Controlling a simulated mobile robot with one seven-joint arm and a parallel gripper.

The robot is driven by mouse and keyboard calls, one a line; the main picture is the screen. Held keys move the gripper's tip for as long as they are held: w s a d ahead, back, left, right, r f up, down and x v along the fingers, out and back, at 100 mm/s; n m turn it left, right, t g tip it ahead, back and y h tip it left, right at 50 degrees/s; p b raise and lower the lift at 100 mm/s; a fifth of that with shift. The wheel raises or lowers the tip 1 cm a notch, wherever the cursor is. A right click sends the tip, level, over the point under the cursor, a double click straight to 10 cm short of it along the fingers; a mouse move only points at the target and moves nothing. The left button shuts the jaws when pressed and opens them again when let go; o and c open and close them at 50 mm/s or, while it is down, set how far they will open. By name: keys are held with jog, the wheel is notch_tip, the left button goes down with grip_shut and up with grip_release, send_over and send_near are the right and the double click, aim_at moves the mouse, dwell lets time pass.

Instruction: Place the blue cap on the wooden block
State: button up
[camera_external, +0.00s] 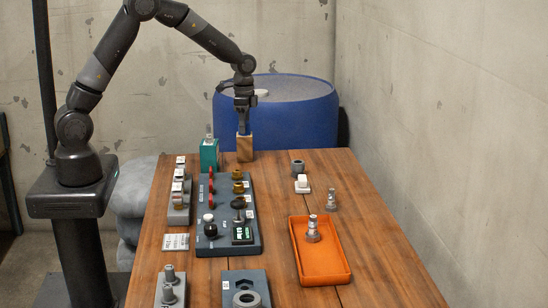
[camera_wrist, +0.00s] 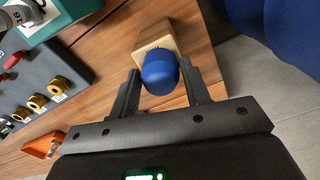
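The wooden block (camera_external: 244,150) stands upright at the far edge of the table. It also shows in the wrist view (camera_wrist: 156,38), where its pale side and end lie behind the cap. The blue cap (camera_wrist: 159,72) is lined up with the block, at its near end in the wrist view. I cannot tell whether it rests on the block or is just above it. My gripper (camera_external: 243,131) points straight down over the block. Its two fingers (camera_wrist: 159,80) flank the cap closely; contact is unclear. The cap is hidden in the external view.
A teal block (camera_external: 209,155) stands left of the wooden block. A dark panel (camera_external: 232,250) with knobs and fittings lies nearer. An orange tray (camera_external: 322,277) holds a metal fitting at right. A large blue drum (camera_external: 300,115) stands beyond the table.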

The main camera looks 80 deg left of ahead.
jog(key=shift+o, duration=1.3)
jog(key=shift+r, duration=0.1)
notch_tip(320, 180, up, 11)
jog(key=s+d+r+t, duration=0.1)
jog(key=s+d+r, duration=0.5)
jog(key=d+r, duration=0.15)
jog(key=s+d+n+t, duration=0.1)
jog(key=s+d, duration=0.3)
jog(key=s, duration=0.4)
jog(key=s+d+r+n+t, duration=0.1)
jog(key=s+d, duration=0.3)
jog(key=s, duration=0.4)
jog(key=s+d+r+n+t, duration=0.1)
jog(key=s+d, duration=0.3)
jog(key=s, duration=0.4)
jog(key=shift+d+t, duration=0.25)
jog(key=shift+t, duration=0.55)
